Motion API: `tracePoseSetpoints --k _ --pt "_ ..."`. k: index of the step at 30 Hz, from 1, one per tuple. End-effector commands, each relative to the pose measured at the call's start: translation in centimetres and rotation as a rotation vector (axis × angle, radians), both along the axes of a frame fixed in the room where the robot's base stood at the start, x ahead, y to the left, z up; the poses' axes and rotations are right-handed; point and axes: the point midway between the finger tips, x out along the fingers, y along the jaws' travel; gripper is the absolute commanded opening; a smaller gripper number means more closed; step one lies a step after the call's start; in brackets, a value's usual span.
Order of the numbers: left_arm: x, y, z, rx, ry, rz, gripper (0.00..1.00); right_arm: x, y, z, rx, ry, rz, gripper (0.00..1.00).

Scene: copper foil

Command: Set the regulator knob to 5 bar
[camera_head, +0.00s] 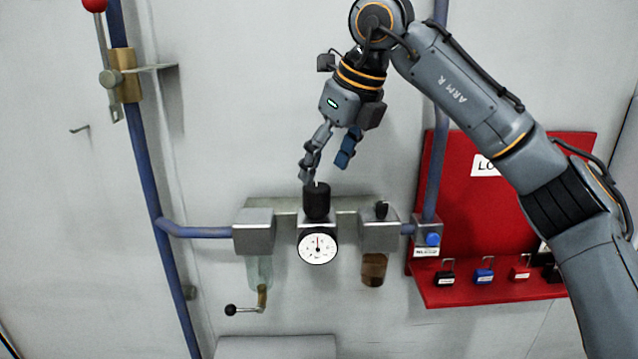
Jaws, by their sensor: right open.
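The black regulator knob (317,202) stands upright on top of the metal regulator block in the middle. Just below it is a round white gauge (317,247). Its needle points about straight up, but the numbers are too small to read. My right gripper (329,172) hangs above the knob with its fingers pointing down. It is open and empty. One finger is close above the knob's top, and the blue-tipped finger is up and to the right. I cannot tell whether the near finger touches the knob. My left gripper is not in view.
A blue pipe (150,190) with a red-ended lever valve runs down the left. A crank handle (245,309) sticks out below the left block. A red lockout board (510,220) with several padlocks is at the right, behind my right arm.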

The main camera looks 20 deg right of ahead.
Motion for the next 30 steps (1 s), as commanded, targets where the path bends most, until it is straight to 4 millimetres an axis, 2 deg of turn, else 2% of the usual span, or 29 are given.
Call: tracePoseSetpoints --k 3,10,30 --pt "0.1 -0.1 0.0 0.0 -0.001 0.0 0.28 -0.8 -0.4 2.4 0.0 -0.002 0.0 0.67" --pt "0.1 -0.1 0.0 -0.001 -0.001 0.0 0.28 -1.7 -0.9 4.9 -0.001 0.0 0.0 0.67" --pt "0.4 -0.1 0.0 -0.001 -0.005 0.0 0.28 -1.9 -1.1 5.3 0.0 0.001 0.0 0.67"
